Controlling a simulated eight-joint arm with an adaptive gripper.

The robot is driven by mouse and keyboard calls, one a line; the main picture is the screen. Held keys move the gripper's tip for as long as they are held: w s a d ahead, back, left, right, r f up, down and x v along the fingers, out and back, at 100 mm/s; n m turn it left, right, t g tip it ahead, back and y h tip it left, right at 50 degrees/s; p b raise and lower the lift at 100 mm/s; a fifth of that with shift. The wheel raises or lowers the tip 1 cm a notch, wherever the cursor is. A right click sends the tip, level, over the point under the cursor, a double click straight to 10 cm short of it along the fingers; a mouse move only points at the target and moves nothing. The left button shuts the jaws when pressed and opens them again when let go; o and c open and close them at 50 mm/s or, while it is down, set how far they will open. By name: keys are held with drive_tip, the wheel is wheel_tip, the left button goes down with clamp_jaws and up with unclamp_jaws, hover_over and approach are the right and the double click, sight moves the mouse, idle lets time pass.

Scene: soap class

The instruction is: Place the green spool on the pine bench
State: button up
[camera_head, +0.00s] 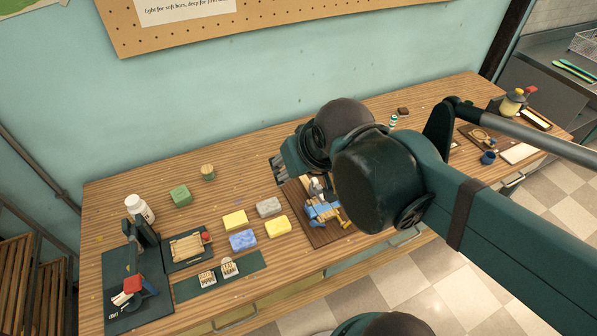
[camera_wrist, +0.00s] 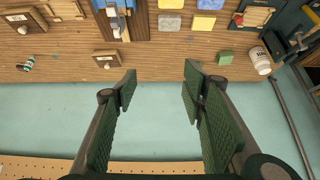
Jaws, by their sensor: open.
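In the head view, my gripper (camera_head: 278,168) is over the back middle of the bench, partly hidden by my own wrist.
Sponges (camera_head: 242,240), a green block (camera_head: 180,195), a white bottle (camera_head: 138,208) and a dark board with tools (camera_head: 130,290) occupy the left. A tray with blue items (camera_head: 322,210) stands below my wrist. A blue cup (camera_head: 488,157) is at right. The wall backs the bench.

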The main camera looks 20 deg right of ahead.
drive_tip(key=shift+s+d+f, duration=0.2)
drive_tip(key=shift+s+f, duration=0.15)
drive_tip(key=shift+s, duration=0.4)
